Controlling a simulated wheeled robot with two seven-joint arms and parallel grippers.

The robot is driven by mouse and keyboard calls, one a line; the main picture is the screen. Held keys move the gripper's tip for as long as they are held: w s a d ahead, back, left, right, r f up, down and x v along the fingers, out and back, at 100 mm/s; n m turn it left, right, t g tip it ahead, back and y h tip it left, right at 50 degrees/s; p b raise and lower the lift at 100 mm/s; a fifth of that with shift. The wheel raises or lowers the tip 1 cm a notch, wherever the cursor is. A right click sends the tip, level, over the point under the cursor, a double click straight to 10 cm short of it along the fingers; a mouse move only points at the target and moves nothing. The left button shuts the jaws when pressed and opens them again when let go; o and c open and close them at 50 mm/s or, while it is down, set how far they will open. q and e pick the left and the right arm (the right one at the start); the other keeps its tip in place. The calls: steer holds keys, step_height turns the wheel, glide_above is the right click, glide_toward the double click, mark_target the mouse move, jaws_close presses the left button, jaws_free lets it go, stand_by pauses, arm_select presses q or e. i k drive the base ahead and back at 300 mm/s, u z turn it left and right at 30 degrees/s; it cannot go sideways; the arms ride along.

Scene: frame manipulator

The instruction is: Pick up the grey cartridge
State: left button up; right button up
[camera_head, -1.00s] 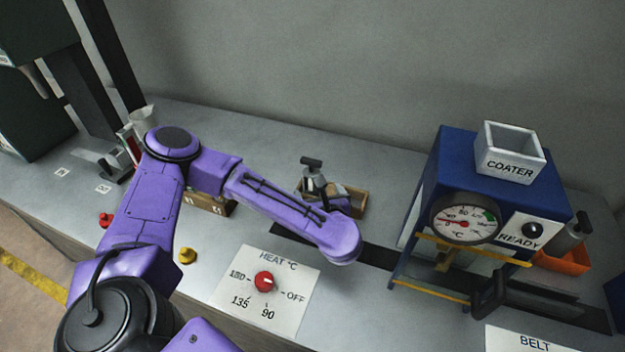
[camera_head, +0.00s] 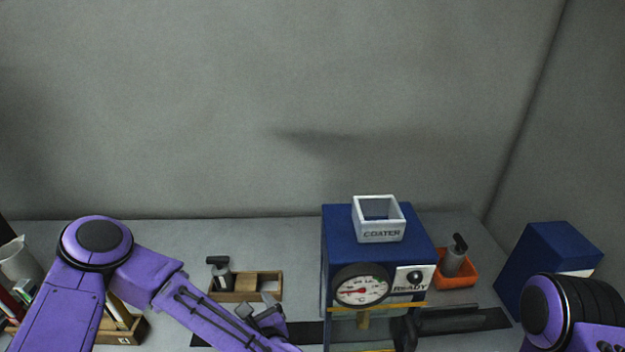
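A grey cylinder with a black T-shaped top (camera_head: 220,276) stands upright at the left end of a wooden tray (camera_head: 244,297). A similar grey cylinder with a dark top (camera_head: 454,258) stands slightly tilted in an orange bin (camera_head: 470,281) right of the coater. I cannot tell which of them is the grey cartridge. My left gripper (camera_head: 266,312) seems to be the small grey part just in front of the wooden tray, partly hidden by my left forearm. Its fingers are too small and covered to judge. My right arm enters at the lower right; its gripper is out of view.
The blue coater (camera_head: 335,232) with a white hopper (camera_head: 380,232) and dial (camera_head: 361,287) stands mid-right. A dark belt (camera_head: 470,321) runs past it. A blue box (camera_head: 545,262) stands at the right. A wooden rack (camera_head: 133,331) is at the left. The bench behind the tray is clear.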

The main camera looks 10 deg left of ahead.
mark_target(221, 272)
steer(key=z, duration=0.05)
steer(key=k, duration=1)
steer(key=u, duration=0.05)
